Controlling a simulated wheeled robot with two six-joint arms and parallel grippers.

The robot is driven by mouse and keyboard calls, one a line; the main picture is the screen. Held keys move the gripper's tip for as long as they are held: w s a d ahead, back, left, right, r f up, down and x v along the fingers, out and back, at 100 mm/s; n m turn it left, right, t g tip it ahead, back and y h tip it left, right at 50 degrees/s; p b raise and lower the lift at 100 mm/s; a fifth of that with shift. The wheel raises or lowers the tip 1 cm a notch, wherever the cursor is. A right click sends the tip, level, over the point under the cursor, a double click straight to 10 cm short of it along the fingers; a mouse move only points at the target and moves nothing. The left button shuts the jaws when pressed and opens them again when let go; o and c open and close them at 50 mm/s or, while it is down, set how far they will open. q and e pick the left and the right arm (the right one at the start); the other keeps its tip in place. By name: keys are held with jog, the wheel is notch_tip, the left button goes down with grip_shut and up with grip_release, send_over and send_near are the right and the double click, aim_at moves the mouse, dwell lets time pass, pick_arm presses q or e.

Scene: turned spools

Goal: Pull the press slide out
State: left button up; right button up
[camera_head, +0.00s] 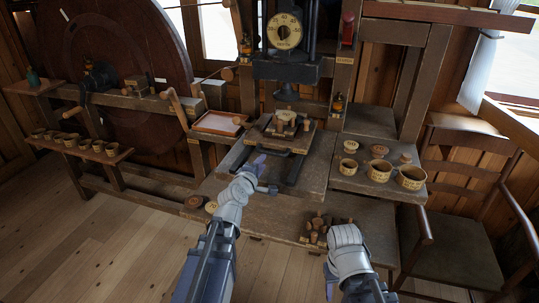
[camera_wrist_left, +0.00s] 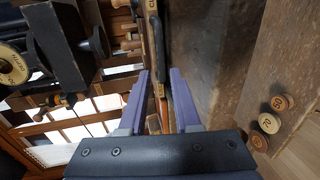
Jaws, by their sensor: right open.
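The press slide (camera_head: 308,140) is a wooden board under the press head (camera_head: 286,90), with small turned pieces on top. Its dark handle (camera_head: 265,148) runs along the front edge. My left gripper (camera_head: 258,165) is just in front of and below the handle. In the left wrist view its purple fingers (camera_wrist_left: 159,85) are apart, with a dark, orange-edged bar showing between them; contact cannot be told. My right gripper (camera_head: 330,280) is low at the front, mostly hidden by its own wrist, away from the slide.
Labelled round cups (camera_head: 379,171) stand on the right-hand bench. Several small spools (camera_head: 317,228) sit on the lower shelf below. Numbered discs (camera_head: 211,206) lie at its left end. A pinkish tray (camera_head: 218,123) is left of the press, and a chair (camera_head: 455,240) stands at right.

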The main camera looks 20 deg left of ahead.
aim_at(270, 154)
pick_arm(q)
jog(key=b+x, duration=0.1)
jog(key=x, duration=0.7)
jog(key=shift+b, duration=0.3)
jog(key=shift+s, duration=0.1)
grip_shut()
dwell(1.0)
